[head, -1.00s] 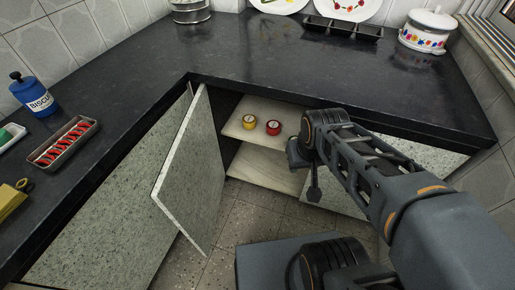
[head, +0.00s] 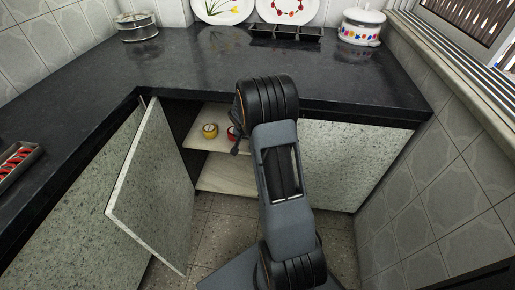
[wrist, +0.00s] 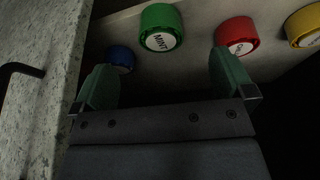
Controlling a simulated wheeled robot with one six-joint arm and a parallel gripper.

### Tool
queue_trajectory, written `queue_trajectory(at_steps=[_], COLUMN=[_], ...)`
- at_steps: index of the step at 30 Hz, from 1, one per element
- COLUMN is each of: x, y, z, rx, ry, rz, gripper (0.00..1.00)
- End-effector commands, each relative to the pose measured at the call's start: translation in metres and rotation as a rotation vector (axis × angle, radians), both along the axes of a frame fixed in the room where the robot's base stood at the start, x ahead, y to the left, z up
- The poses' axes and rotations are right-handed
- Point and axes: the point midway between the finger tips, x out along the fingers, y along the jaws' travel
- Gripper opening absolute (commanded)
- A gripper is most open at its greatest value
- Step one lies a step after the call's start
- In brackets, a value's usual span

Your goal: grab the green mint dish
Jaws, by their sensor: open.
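The green mint dish (wrist: 160,28) is a small round tub with a white label reading MINT, seen at the top middle of the wrist view. It stands on a pale shelf inside the open corner cupboard. My gripper (wrist: 163,82) is open and empty, its two green-tinted fingers apart, with the mint dish beyond the gap between them and not touched. In the head view the mint dish is hidden behind my arm.
A blue dish (wrist: 121,58) is beside the left finger, a red dish (wrist: 236,34) beyond the right one. A yellow dish (wrist: 304,25) is farther right. The cupboard door (head: 150,188) stands open. The dark counter (head: 200,70) runs above the shelf.

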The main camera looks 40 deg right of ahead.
Motion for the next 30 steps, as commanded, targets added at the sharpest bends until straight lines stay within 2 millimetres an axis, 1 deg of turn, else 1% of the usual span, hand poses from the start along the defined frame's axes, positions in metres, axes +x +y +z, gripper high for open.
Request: queue_trajectory(at_steps=[1, 3, 9, 17, 22, 27, 30], x=[0.002, 0.009, 0.018, 0.023, 0.027, 0.031, 0.031], y=[-0.008, -0.015, -0.029, -0.039, -0.049, -0.054, -0.055], z=[-0.013, -0.022, -0.043, -0.068, -0.089, -0.102, -0.104], rx=[0.002, 0.0, 0.0, 0.001, 0.001, 0.0, 0.0], ry=[-0.001, -0.023, -0.053, -0.057, -0.056, -0.056, -0.056], rz=[-0.024, -0.057, -0.105, -0.109, -0.109, -0.107, -0.107], gripper=[1.0, 1.0, 1.0, 1.0, 1.0, 1.0, 1.0])
